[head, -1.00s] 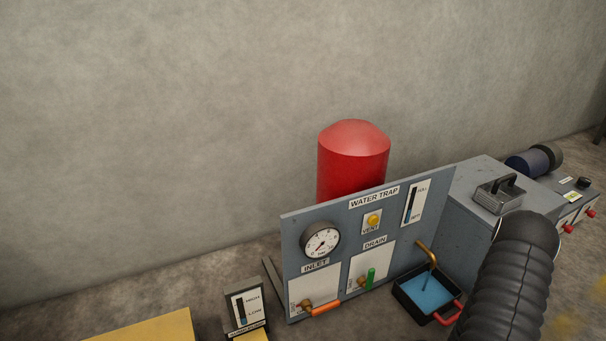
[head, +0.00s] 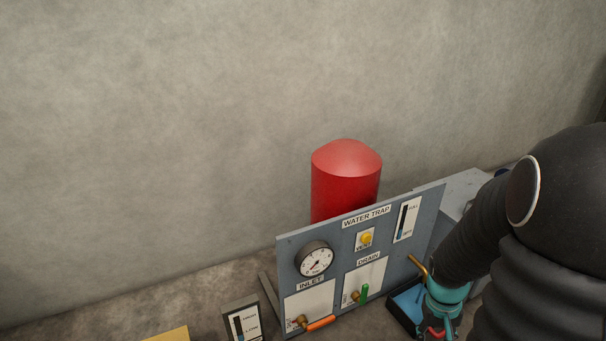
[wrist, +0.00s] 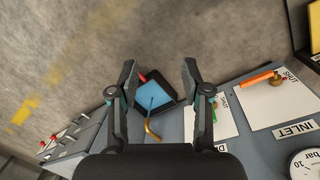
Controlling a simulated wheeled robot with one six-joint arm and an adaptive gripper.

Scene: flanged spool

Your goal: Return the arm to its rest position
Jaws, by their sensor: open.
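My gripper (wrist: 160,85) is open and empty in the wrist view, its two fingers apart above the floor. Between and beyond the fingers is the black drain tray (wrist: 170,84) with blue water and a red handle. In the head view my dark sleeved arm fills the right side, with a teal band near its lower end. It covers part of the drain tray (head: 402,312); my fingertips are not clearly visible there.
The grey water trap panel (head: 335,245) carries a gauge, an orange inlet lever (head: 321,324) and a green drain lever (head: 364,293). A red tank (head: 346,185) stands behind it. A grey cabinet (head: 459,188) is partly hidden by my arm.

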